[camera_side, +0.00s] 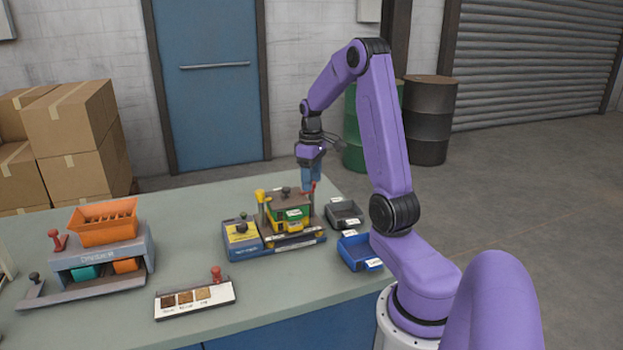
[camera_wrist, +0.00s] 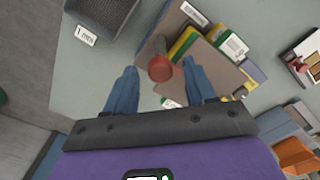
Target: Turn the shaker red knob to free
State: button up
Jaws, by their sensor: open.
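The shaker (camera_side: 275,240) is a blue and grey unit on the green table, with green and yellow blocks and a yellow post on it. Its red knob (camera_wrist: 160,69) shows in the wrist view on a short dark stem, between my two blue fingers and near their tips. In the side view the red knob (camera_side: 308,189) is partly hidden by my gripper (camera_side: 311,186), which points down at the shaker's back right. My gripper also shows in the wrist view (camera_wrist: 159,66), open, with gaps visible beside the knob. I cannot tell how the knob is set.
A dark grey tray (camera_side: 344,222) and a blue tray (camera_side: 358,263) stand right of the shaker. An orange hopper unit (camera_side: 105,226) and a white sample board (camera_side: 195,311) with a red knob are to the left. The table between them is clear.

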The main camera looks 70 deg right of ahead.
jog(key=shift+f, duration=0.2)
jog(key=shift+c, duration=0.3)
grip_shut()
